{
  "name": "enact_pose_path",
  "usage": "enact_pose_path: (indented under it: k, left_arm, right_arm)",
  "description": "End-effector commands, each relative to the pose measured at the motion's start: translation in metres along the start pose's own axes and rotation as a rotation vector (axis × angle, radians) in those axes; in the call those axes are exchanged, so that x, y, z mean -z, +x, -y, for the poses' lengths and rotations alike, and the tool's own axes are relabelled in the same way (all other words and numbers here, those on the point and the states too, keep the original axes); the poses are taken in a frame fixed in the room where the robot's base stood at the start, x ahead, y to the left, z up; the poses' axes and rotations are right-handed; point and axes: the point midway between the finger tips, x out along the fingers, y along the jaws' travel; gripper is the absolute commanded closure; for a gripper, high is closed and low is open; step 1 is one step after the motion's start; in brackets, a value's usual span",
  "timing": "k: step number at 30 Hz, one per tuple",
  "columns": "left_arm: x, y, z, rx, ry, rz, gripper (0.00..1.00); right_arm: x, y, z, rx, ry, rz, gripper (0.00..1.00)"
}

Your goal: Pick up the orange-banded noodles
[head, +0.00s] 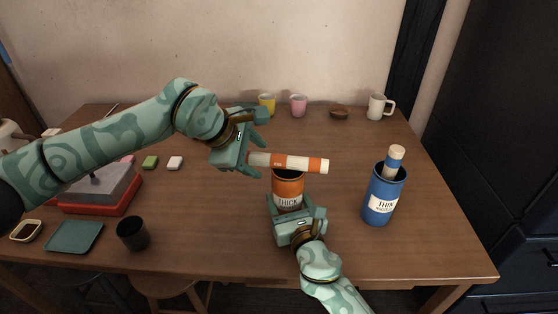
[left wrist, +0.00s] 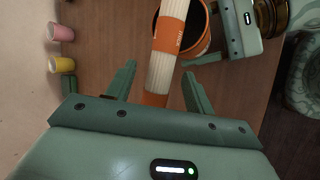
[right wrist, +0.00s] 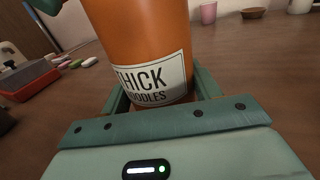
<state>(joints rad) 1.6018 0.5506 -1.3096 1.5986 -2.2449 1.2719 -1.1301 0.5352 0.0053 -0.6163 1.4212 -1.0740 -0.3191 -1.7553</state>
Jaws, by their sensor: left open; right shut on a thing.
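The orange-banded noodles (head: 290,162) are a pale bundle lying nearly level at the mouth of the orange THICK canister (head: 288,186). I cannot tell whether the bundle touches the rim. My left gripper (head: 256,157) is open, with its fingers on either side of the bundle's left end. In the left wrist view the bundle (left wrist: 163,68) runs between the two spread fingers (left wrist: 158,78), with the canister's dark mouth beside it. My right gripper (head: 292,207) is shut on the upright canister, whose label fills the right wrist view (right wrist: 150,78).
A blue THIN canister (head: 381,200) holding a blue-banded bundle (head: 394,160) stands at right. A black cup (head: 132,234), teal plate (head: 75,236) and red-based box (head: 100,190) are at left. Yellow (head: 267,104) and pink (head: 298,105) cups, a bowl (head: 339,112) and a mug (head: 378,107) line the back.

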Motion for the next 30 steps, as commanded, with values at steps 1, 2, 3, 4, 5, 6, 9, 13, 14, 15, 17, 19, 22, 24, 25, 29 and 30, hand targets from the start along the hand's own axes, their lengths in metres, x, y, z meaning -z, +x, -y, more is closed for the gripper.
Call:
enact_pose_path:
  k: [1, 2, 3, 4, 5, 6, 9, 13, 14, 15, 17, 19, 22, 24, 25, 29, 30]
  left_arm:
    - [0.0, 0.0, 0.0, 0.0, 0.0, 0.0, 0.47]
    - [0.0, 0.0, 0.0, 0.0, 0.0, 0.0, 0.47]
    - [0.0, 0.0, 0.0, 0.0, 0.0, 0.0, 0.47]
    - [0.0, -0.001, 0.0, 0.0, 0.0, 0.0, 0.55]
    - [0.0, -0.001, 0.0, 0.0, 0.0, 0.0, 0.63]
    - [0.0, -0.001, 0.0, 0.0, 0.0, 0.0, 0.75]
    - [0.0, -0.001, 0.0, 0.0, 0.0, 0.0, 0.97]
    - [0.0, -0.001, -0.001, -0.001, 0.0, 0.0, 1.0]
    - [0.0, -0.001, -0.001, -0.001, 0.0, 0.0, 1.0]
    - [0.0, -0.001, -0.001, -0.001, 0.0, 0.0, 1.0]
    - [0.0, -0.002, -0.001, -0.002, 0.0, 0.0, 1.0]
    - [-0.002, -0.006, -0.005, -0.004, 0.001, 0.0, 1.0]
    - [-0.008, -0.02, -0.013, -0.006, 0.002, -0.001, 1.0]
    - [-0.013, -0.033, -0.022, -0.006, 0.002, -0.001, 1.0]
    - [-0.015, -0.038, -0.025, -0.006, 0.002, -0.001, 1.0]
    - [-0.025, -0.061, -0.038, -0.005, 0.002, -0.001, 1.0]
    - [-0.027, -0.067, -0.042, -0.004, 0.002, -0.002, 1.0]
  right_arm:
    - [0.0, 0.0, 0.0, 0.0, 0.0, 0.0, 0.61]
    - [0.0, 0.0, 0.0, 0.0, 0.0, 0.0, 0.61]
    - [0.0, 0.0, 0.0, 0.0, 0.0, 0.0, 0.61]
    - [0.0, 0.0, 0.0, 0.0, 0.0, 0.0, 0.61]
    - [0.0, 0.0, 0.0, 0.0, 0.0, 0.0, 0.61]
    - [0.0, 0.0, 0.0, 0.0, 0.0, 0.0, 0.61]
    - [0.0, 0.0, 0.0, 0.0, 0.0, 0.0, 0.61]
    - [0.0, 0.0, 0.0, 0.0, 0.0, 0.0, 0.61]
    - [0.0, 0.0, 0.0, 0.0, 0.0, 0.0, 0.61]
    - [0.0, 0.0, 0.0, 0.0, 0.0, 0.0, 0.61]
    - [0.0, 0.0, 0.0, 0.0, 0.0, 0.0, 0.61]
    - [0.0, 0.0, 0.0, 0.0, 0.0, 0.0, 0.61]
    - [0.0, 0.0, 0.0, 0.0, 0.0, 0.0, 0.61]
    - [0.0, 0.0, 0.0, 0.0, 0.0, 0.0, 0.61]
    - [0.0, 0.0, 0.0, 0.0, 0.0, 0.0, 0.61]
    - [0.0, 0.0, 0.0, 0.0, 0.0, 0.0, 0.61]
    - [0.0, 0.0, 0.0, 0.0, 0.0, 0.0, 0.61]
